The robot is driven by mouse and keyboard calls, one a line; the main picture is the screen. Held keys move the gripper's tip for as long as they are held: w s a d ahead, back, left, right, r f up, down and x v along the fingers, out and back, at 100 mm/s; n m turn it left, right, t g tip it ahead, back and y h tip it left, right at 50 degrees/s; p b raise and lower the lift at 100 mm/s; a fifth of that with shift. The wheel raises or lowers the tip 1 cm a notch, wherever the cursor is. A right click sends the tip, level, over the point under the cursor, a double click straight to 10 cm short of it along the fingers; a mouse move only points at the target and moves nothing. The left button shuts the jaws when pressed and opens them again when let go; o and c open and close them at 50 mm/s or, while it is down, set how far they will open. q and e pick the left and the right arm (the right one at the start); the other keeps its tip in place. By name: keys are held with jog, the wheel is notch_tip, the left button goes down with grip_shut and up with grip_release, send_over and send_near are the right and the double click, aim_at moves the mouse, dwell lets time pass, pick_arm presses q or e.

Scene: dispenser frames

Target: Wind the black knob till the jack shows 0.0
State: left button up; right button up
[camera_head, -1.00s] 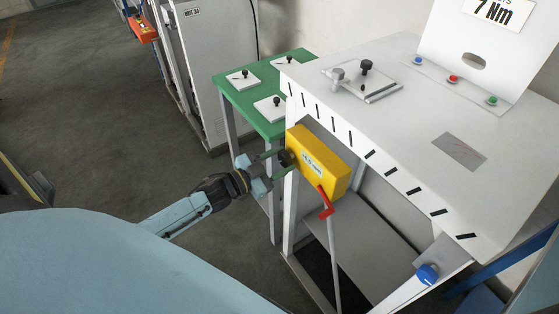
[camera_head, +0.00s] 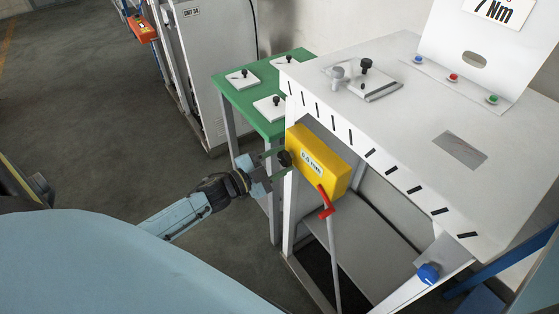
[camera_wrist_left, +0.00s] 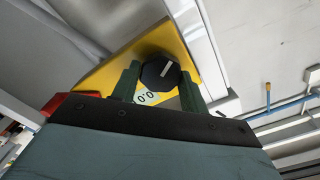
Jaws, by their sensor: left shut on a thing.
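The yellow jack (camera_head: 325,168) is mounted under the front edge of the white bench, with a red lever (camera_head: 326,202) at its lower side. Its white label reads 0.0 mm in the head view, and 0.0 also shows in the left wrist view (camera_wrist_left: 146,97). The black knob (camera_head: 285,158) sticks out of the jack's left side. In the left wrist view the knob (camera_wrist_left: 160,72) has a white line on its face and sits between the green fingers. My left gripper (camera_head: 278,161) is shut on the knob. My right gripper is not in view.
The white bench (camera_head: 460,105) carries a small plate with a black knob (camera_head: 366,66) and coloured buttons. A green table (camera_head: 236,99) stands behind. Floor at left is open.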

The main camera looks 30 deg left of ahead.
pick_arm(q)
jog(key=o, duration=1)
jog(key=shift+s, duration=0.1)
jog(key=v, duration=1.3)
jog(key=shift+b, duration=0.4)
jog(key=shift+a, duration=0.1)
